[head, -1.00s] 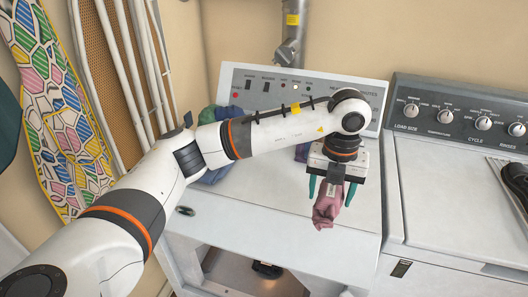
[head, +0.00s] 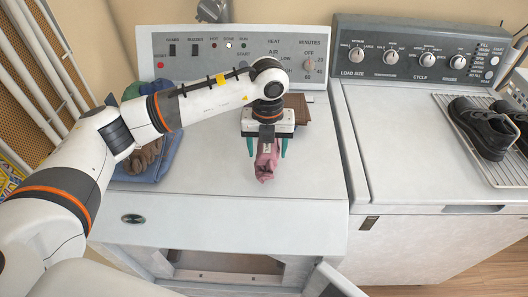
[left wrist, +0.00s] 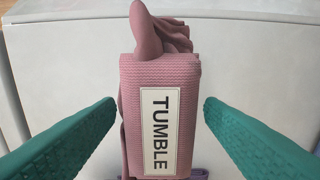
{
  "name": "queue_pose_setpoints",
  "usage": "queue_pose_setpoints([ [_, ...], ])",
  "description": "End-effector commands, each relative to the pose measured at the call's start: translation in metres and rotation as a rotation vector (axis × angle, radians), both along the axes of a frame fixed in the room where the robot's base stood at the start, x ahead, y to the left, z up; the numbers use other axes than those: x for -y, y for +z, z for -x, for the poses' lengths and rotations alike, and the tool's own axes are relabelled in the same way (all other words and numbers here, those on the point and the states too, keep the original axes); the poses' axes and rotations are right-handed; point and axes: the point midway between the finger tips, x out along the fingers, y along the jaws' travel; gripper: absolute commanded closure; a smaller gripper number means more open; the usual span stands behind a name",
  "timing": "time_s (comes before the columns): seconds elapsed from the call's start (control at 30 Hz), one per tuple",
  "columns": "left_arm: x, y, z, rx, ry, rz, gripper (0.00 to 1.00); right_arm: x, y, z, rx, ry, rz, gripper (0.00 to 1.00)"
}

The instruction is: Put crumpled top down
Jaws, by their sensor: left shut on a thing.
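The crumpled top is a pink ribbed cloth (head: 266,164) with a white label reading TUMBLE. It hangs below my left gripper (head: 267,148), over the dryer's white top (head: 210,205). The left gripper points down and is shut on the pink top. In the left wrist view the pink top (left wrist: 128,85) fills the middle, between the two green fingers (left wrist: 160,130). I cannot tell whether its lower end touches the dryer top. My right gripper is not in view.
Folded blue cloth (head: 150,170) and a brown item lie at the dryer's left. A brown folded thing (head: 296,108) lies behind the gripper. The washer (head: 420,150) stands right, with black shoes (head: 482,128) on a rack (head: 475,150). The dryer's front top is clear.

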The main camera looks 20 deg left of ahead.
Motion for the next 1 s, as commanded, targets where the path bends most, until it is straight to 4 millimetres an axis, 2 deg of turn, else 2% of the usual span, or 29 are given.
queue_pose_setpoints([
  [0.23,0.0,-0.031,0.001,-0.003,-0.001,-0.001,0.64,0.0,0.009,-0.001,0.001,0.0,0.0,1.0],
  [0.57,0.0,-0.037,0.0,0.0,-0.001,0.0,0.64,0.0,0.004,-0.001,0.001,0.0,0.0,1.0],
  [0.6,0.0,-0.037,0.0,0.0,-0.001,-0.001,0.36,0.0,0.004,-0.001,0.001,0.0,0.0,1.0],
  [0.73,0.0,-0.036,0.0,0.0,-0.001,-0.001,0.15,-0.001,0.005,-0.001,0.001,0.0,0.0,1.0],
  [1.0,0.0,-0.035,0.0,0.0,-0.001,-0.001,0.15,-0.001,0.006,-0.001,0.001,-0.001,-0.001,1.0],
])
